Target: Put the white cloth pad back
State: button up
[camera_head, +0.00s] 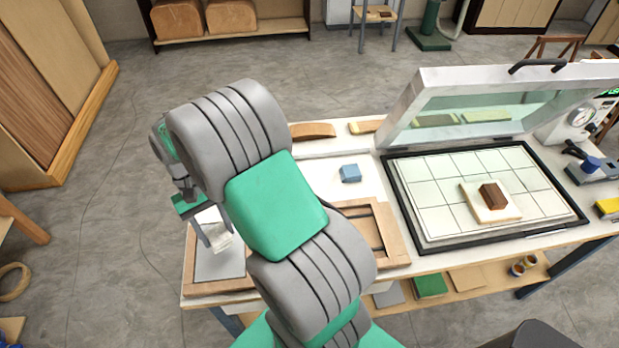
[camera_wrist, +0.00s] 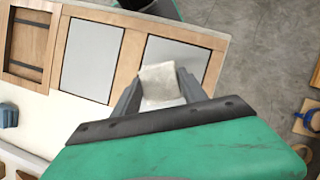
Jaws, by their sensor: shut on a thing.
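The white cloth pad (camera_wrist: 160,80) is held between the two grey fingers of my gripper (camera_wrist: 160,88) in the wrist view. In the head view, the pad (camera_head: 221,239) shows partly beside the fingers of my gripper (camera_head: 212,234), at the left end of the bench. Below it is a wooden tray (camera_wrist: 124,68) with grey-floored compartments. In the wrist view the pad overlaps the rightmost grey compartment. I cannot tell whether it touches the floor there. My arm hides the middle of the tray in the head view.
A blue block (camera_head: 350,173) stands on the white bench top. An open-lidded press (camera_head: 440,233) at the right holds a pale board (camera_head: 508,213) with a brown block (camera_head: 493,196) on it. Curved wooden pieces (camera_head: 313,131) lie at the bench's back edge.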

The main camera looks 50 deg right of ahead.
jog(key=s+d+r+m+t+y, duration=0.1)
jog(key=d+r+m+t+y, duration=0.2)
jog(key=d+m, duration=1.15)
jog(key=s+d+r+m+t+b, duration=0.1)
jog(key=s+d+r+m+t, duration=0.2)
jog(key=s+d, duration=0.55)
jog(key=s+d+r+m+t, duration=0.15)
jog(key=s+d+m, duration=0.4)
jog(key=d, duration=0.55)
jog(key=w+f, duration=0.2)
jog(key=w, duration=0.2)
jog(key=w+a+f, duration=0.1)
jog(key=w+f, duration=0.2)
jog(key=w, duration=0.1)
jog(key=w+a+f, duration=0.1)
jog(key=w+f, duration=0.2)
jog(key=w, duration=0.2)
jog(key=shift+a+p, duration=0.15)
jog(key=shift+p, duration=0.2)
jog(key=shift+w+f, duration=0.3)
jog(key=shift+w+f+p, duration=0.2)
jog(key=shift+f+p, duration=0.35)
jog(key=shift+f, duration=1.25)
jog(key=shift+a+f, duration=0.1)
